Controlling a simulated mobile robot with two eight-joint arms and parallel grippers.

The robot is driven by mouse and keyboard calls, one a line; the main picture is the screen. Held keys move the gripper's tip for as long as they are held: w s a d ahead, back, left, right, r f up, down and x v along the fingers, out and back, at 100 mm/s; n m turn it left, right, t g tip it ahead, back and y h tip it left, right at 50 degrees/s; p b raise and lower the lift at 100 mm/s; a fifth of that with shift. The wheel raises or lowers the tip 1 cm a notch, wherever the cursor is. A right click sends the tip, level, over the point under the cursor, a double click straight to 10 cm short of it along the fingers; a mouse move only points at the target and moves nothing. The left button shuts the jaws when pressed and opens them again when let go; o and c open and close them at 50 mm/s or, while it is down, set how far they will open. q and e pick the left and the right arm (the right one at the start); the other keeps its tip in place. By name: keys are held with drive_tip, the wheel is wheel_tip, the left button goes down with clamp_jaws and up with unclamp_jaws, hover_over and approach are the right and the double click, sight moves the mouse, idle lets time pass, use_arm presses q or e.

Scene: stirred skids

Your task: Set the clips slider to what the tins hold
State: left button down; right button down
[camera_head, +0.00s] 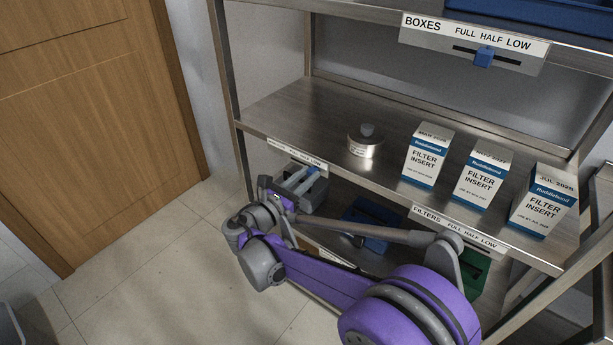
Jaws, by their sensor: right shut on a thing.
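My right gripper (297,184) is at the left end of the middle shelf's front edge, right at a slider strip there. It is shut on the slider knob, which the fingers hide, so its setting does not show. The strip's label (297,156) ends in FULL HALF LOW; its first word is too small to read. No slider reading CLIPS can be made out. My left gripper is not in view.
Several white-and-blue filter boxes (427,157) stand to the right on the middle shelf (291,113). The FILTERS label (459,228) is below them. The BOXES slider (484,57) is on the upper edge. A blue bin (371,216) sits lower down.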

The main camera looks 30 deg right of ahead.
drive_tip(key=w+a, duration=0.1)
drive_tip(key=w, duration=0.1)
drive_tip(key=w+a, duration=0.1)
drive_tip(key=w, duration=0.1)
drive_tip(key=w+a, duration=0.1)
drive_tip(key=w, duration=0.1)
drive_tip(key=shift+w+p, duration=0.3)
drive_tip(key=shift+w, duration=0.05)
drive_tip(key=c, duration=0.7)
unclamp_jaws()
drive_tip(key=shift+w, duration=0.15)
drive_tip(key=p+v, duration=0.1)
drive_tip(key=v, duration=1)
drive_tip(key=shift+d, duration=0.1)
